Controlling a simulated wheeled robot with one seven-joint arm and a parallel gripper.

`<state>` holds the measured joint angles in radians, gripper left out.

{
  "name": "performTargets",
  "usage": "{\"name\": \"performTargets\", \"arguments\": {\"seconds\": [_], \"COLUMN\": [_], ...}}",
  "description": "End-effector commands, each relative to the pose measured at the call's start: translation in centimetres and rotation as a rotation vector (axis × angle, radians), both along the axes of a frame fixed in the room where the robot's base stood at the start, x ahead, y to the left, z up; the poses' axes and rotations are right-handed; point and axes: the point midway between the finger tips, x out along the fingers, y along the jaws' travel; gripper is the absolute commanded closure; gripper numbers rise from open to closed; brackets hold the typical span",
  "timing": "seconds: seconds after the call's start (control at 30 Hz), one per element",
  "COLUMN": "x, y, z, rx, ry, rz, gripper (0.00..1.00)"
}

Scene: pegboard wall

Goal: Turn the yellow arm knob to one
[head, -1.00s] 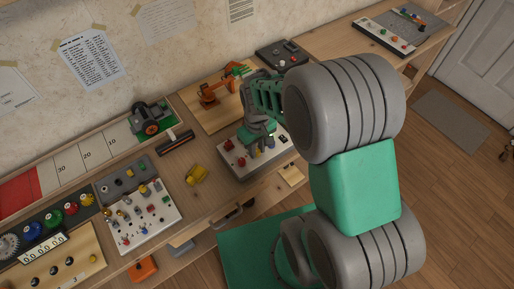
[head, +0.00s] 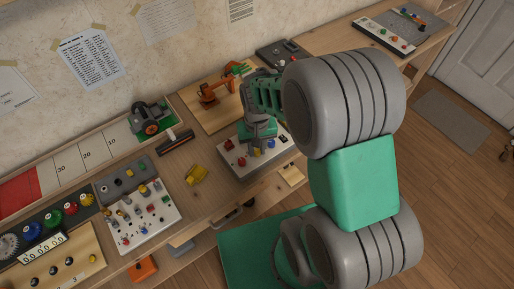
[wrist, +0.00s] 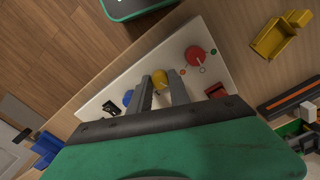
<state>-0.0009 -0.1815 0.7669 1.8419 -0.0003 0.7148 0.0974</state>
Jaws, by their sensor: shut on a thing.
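The white control panel (head: 243,168) lies on the workbench below my gripper; its pale face also shows in the wrist view (wrist: 205,35). The yellow knob (wrist: 160,77) sits on this panel, between the two fingers of my gripper (wrist: 161,88), which is shut on it. A pale pointer line shows on the knob, but I cannot read its setting. In the head view my gripper (head: 257,145) reaches down onto the panel and hides most of the yellow knob.
A red knob (wrist: 195,56) and a blue knob (wrist: 128,96) flank the yellow one. A red part (wrist: 216,91) and a black switch (wrist: 111,108) are also on the panel. An orange toy arm (head: 214,92) stands behind.

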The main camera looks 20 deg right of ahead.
Motion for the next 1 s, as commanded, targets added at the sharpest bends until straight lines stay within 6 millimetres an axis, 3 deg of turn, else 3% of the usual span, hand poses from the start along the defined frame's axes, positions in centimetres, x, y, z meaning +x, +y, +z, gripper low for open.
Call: {"name": "performTargets", "arguments": {"seconds": [1.0], "x": [0.12], "y": [-0.09], "z": [0.10], "rx": [-0.001], "ry": [-0.004], "rz": [-0.943], "gripper": [1.00]}}
